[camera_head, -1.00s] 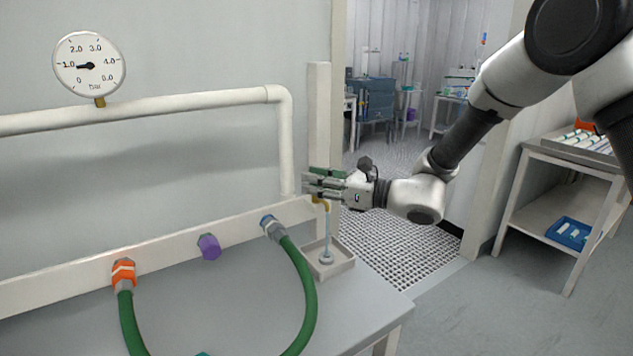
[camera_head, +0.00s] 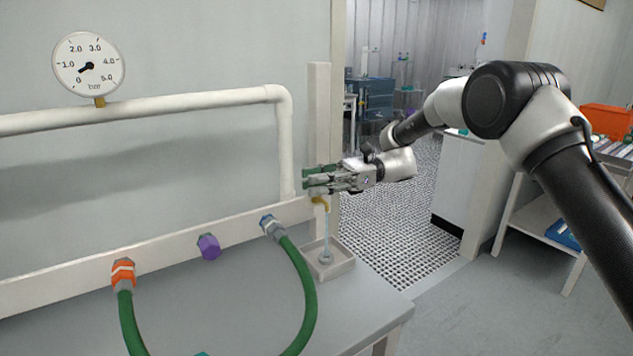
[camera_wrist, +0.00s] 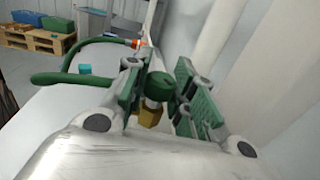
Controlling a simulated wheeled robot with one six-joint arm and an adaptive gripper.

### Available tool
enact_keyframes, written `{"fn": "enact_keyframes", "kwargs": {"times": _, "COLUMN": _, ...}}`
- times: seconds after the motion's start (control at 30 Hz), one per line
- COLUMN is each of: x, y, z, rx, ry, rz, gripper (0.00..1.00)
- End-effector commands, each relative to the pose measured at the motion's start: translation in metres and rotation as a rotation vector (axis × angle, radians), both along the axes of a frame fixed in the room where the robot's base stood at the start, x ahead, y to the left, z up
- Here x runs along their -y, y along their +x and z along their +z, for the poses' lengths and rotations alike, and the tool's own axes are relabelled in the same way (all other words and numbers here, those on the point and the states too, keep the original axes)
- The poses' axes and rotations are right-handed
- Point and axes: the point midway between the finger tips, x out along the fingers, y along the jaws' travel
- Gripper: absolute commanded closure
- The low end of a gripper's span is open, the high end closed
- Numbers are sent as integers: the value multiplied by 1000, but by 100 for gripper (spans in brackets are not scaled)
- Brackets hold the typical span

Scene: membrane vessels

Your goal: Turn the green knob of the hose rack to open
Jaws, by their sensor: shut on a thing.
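The green knob (camera_wrist: 160,86) sits on a brass tap body (camera_wrist: 149,114) in the wrist view, between my gripper's green-padded fingers. My gripper (camera_head: 320,180) is shut on the knob beside the white post, reaching in from the right. In the head view the fingers hide most or all of the knob. The brass tap spout (camera_head: 321,201) shows just below them. A thin pale-blue stream (camera_head: 326,232) runs from the spout down into a small square tray (camera_head: 343,269). The pressure gauge (camera_head: 90,68) has its needle between 0 and 1.0.
The bench (camera_head: 240,300) carries a rack board with an orange fitting (camera_head: 123,272), a purple cap (camera_head: 208,247) and a blue fitting (camera_head: 269,225). A green hose (camera_head: 304,290) loops between the orange and blue fittings. A white pipe (camera_head: 180,105) runs along the wall above.

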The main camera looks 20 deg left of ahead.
Motion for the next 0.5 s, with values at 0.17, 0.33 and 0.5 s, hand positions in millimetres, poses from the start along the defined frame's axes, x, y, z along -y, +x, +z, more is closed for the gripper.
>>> {"fn": "enact_keyframes", "kwargs": {"times": 0.17, "x": 0, "y": 1, "z": 0, "rx": 1, "ry": 1, "rz": 65, "gripper": 99}}
{"fn": "enact_keyframes", "kwargs": {"times": 0.33, "x": 0, "y": 1, "z": 0, "rx": 1, "ry": 2, "rz": 96, "gripper": 99}}
{"fn": "enact_keyframes", "kwargs": {"times": 0.5, "x": 0, "y": 0, "z": 1, "rx": -1, "ry": 2, "rz": 105, "gripper": 99}}
